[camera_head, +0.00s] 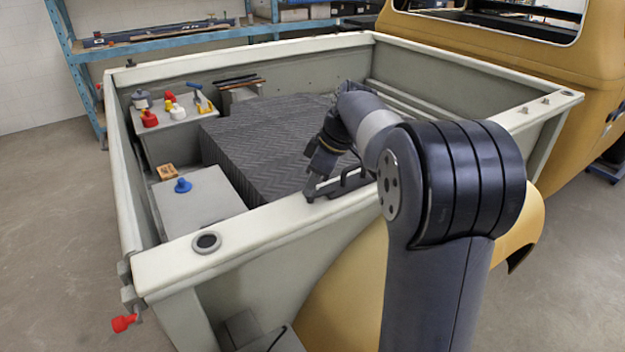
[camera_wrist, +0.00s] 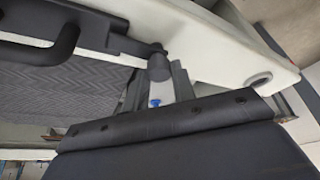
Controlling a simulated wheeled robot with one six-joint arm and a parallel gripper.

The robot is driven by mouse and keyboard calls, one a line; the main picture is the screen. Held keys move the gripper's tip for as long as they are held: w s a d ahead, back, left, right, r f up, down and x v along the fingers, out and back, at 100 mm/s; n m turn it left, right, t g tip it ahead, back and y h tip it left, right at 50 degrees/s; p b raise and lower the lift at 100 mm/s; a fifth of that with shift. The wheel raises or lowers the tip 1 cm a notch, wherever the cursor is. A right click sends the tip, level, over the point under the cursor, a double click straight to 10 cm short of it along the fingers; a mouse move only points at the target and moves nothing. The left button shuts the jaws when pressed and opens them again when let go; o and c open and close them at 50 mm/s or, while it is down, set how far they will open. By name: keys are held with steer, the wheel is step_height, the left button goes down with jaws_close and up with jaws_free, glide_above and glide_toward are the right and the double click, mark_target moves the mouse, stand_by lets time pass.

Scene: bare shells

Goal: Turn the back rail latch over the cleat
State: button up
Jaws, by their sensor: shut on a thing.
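A dark latch (camera_head: 347,184) with a raised bar lies along the near rail (camera_head: 255,226) of the truck bed. In the wrist view its black bar (camera_wrist: 60,45) is at the upper left, and an arm (camera_wrist: 115,40) runs from it to a grey upright post (camera_wrist: 158,64). My gripper (camera_head: 312,191) reaches down over the rail at the latch's left end. In the wrist view my gripper (camera_wrist: 158,75) is shut around the post. I cannot tell the cleat apart from the dark parts on the rail.
A blue knob (camera_head: 183,185) sits on a grey box (camera_head: 200,207) inside the bed, left of my gripper. A ribbed dark block (camera_head: 260,140) fills the bed's middle. A round rail fitting (camera_head: 206,242) is farther left. A red-ended part (camera_head: 123,322) hangs at the near left corner.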

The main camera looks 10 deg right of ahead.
steer(key=shift+n, duration=0.5)
steer(key=shift+g, duration=0.3)
steer(key=o, duration=1)
steer(key=v, duration=1)
steer(key=shift+d+r+b, duration=0.25)
steer(key=shift+r+b, duration=0.1)
steer(key=shift+f, duration=0.1)
